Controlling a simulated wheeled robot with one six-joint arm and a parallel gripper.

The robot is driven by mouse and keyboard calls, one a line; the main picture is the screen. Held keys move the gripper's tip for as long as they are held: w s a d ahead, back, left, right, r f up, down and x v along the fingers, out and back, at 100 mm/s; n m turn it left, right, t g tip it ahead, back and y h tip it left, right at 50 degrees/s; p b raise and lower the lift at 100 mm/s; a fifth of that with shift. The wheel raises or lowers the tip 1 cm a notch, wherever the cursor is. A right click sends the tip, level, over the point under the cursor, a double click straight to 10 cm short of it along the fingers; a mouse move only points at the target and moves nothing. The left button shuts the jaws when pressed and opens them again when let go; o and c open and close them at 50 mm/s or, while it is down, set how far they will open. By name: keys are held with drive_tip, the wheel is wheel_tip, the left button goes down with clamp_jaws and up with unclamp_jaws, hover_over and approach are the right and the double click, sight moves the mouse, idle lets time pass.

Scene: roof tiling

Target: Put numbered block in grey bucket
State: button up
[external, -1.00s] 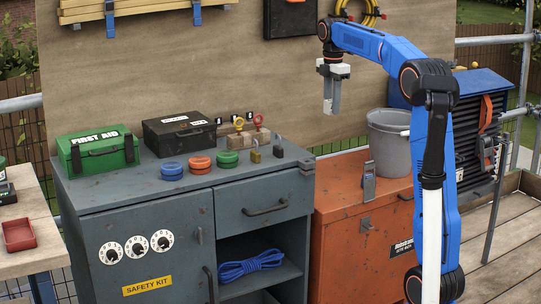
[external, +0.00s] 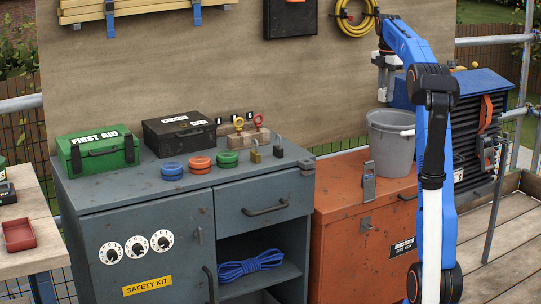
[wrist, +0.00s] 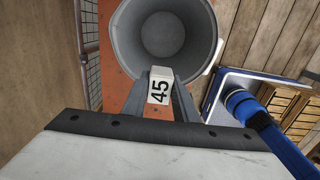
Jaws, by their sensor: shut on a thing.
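The numbered block (wrist: 159,86) is white with a black "45" and shows in the wrist view between my two fingers. My gripper (external: 383,98) is shut on it and points down above the left part of the grey bucket (external: 391,143). In the wrist view the bucket (wrist: 205,50) opens just beyond the block, and its visible inside looks empty. The bucket stands upright on an orange site box.
The orange site box (external: 348,218) bears the bucket. Left of it, a grey cabinet (external: 160,240) holds a green first aid box (external: 98,151), a black case (external: 180,132), coloured discs and padlocks. A plywood board (external: 200,70) rises behind. A blue-framed rack stands right.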

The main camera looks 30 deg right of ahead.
drive_tip(key=f, duration=0.9)
drive_tip(key=d+f, duration=0.1)
drive_tip(key=f, duration=0.8)
drive_tip(key=d+f, duration=0.1)
drive_tip(key=f, duration=0.9)
drive_tip(key=shift+s, duration=0.2)
drive_tip(key=shift+f, duration=0.15)
drive_tip(key=o, duration=1.1)
drive_tip(key=shift+c, duration=0.2)
wheel_tip(320, 180, up, 12)
